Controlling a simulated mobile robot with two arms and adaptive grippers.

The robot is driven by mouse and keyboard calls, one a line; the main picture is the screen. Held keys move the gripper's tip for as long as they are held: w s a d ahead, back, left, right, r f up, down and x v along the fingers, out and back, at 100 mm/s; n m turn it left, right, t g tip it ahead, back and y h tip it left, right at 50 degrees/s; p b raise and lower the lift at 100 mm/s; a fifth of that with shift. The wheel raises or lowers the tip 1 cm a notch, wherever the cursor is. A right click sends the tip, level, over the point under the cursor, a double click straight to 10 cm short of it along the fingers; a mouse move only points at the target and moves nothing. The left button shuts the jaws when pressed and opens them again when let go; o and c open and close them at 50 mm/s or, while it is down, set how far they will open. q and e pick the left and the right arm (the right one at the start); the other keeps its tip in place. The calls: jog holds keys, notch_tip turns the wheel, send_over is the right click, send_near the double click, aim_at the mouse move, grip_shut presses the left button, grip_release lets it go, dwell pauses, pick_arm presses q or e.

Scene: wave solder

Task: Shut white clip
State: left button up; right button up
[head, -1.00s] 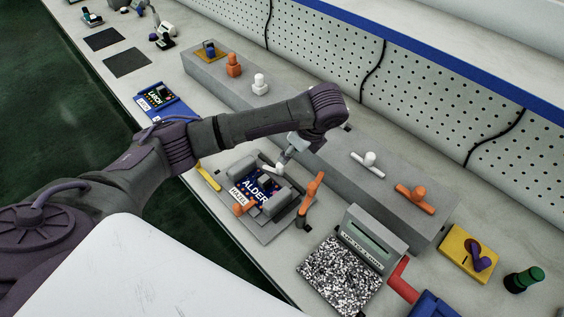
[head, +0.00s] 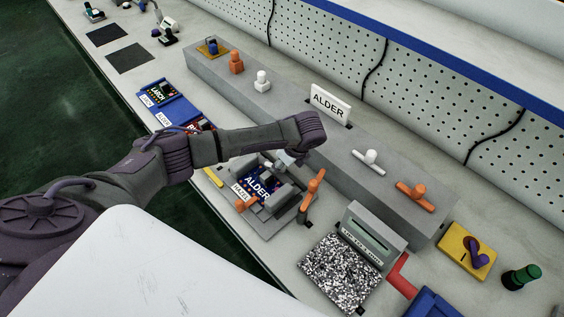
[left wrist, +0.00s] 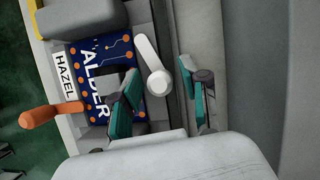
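The white clip (left wrist: 151,62) shows in the left wrist view as a white lever with a round knob, at the edge of the blue ALDER board (left wrist: 104,68). In the head view my left arm hides most or all of it. The board also shows in the head view (head: 259,184), in a grey fixture (head: 262,227) with a HAZEL label. My left gripper (left wrist: 160,72) is open, its teal-padded fingers on either side of the clip's knob end. I cannot tell whether they touch it. My right gripper is not in view.
Orange clips stand at the fixture's left (head: 243,203) and right (head: 313,187). A grey ledge (head: 335,170) behind carries an ALDER sign (head: 330,102) and white and orange handles. A speckled block (head: 340,272) lies at the front right; blue trays (head: 172,105) at the left.

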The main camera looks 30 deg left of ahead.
pick_arm(q)
grip_shut()
jog(key=shift+w+r+n, duration=0.1)
jog(key=shift+w+n, duration=0.05)
jog(key=shift+n, duration=0.25)
dwell(0.4)
jog(key=shift+w+n+g+p, duration=0.25)
jog(key=shift+n+g+p, duration=0.3)
jog(key=shift+n, duration=0.35)
jog(key=n, duration=0.1)
jog(key=n+g, duration=0.1)
jog(key=shift+w+a+n+p, duration=0.15)
jog(key=shift+w+n+p, duration=0.15)
jog(key=shift+w, duration=0.1)
jog(key=n, duration=0.1)
jog(key=n+g, duration=0.1)
jog(key=w+n, duration=0.1)
jog(key=shift+a+n+h+b, duration=0.3)
jog(key=shift+a+n+b, duration=0.05)
jog(key=shift+n, duration=0.05)
jog(key=shift+w+a+n+g+h+b, duration=0.1)
jog(key=shift+a+n+g+h+b, duration=0.2)
jog(key=shift+n, duration=0.55)
jog(key=shift+w+a+n+g+h+b, duration=0.1)
jog(key=shift+a+n+g+h+b, duration=0.15)
jog(key=shift+n, duration=0.55)
jog(key=shift+w+a+n+g+h+b, duration=0.1)
jog(key=shift+a+n+g+h+b, duration=0.2)
jog(key=shift+n, duration=0.55)
jog(key=shift+d, duration=0.15)
